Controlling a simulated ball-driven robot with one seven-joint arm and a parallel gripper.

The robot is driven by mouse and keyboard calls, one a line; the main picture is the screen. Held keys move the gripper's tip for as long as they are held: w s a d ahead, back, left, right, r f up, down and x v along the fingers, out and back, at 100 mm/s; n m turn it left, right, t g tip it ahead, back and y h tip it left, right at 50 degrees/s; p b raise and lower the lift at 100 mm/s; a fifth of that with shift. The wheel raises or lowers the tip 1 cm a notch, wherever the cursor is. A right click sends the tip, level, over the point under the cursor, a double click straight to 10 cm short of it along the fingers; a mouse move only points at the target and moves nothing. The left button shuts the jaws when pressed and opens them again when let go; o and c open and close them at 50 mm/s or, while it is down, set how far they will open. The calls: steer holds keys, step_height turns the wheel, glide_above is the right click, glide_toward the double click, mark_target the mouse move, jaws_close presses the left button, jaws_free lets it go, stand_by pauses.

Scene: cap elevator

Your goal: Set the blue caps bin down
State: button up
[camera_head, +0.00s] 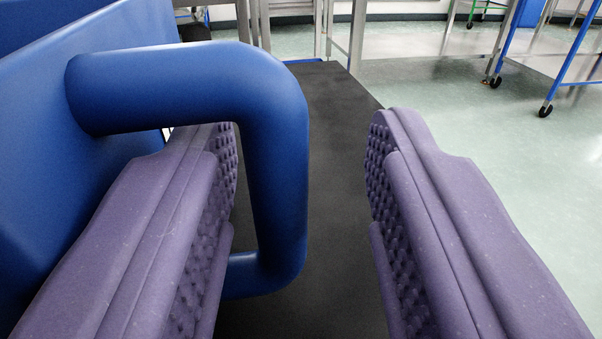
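The blue caps bin (35,160) fills the left edge of the view, with one wall and its rim showing. Its thick blue handle (275,150) sticks out to the right as an upright loop. My gripper (305,150) is open, with two purple padded fingers wide apart. The left finger passes through the loop, between the handle bar and the bin wall. The right finger stands clear of the handle on its right, with a gap between. The bin's underside is hidden, so I cannot tell what it rests on.
A dark flat surface (335,100) runs below and beyond the handle. Metal table legs (357,35) stand behind it. Wheeled blue-framed carts (575,60) are at the upper right. The pale green floor (520,150) on the right is clear.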

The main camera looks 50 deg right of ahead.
steer(key=shift+r, duration=0.2)
steer(key=p+v, duration=0.2)
steer(key=v, duration=1)
steer(key=shift+p, duration=0.4)
steer(key=shift+f, duration=0.1)
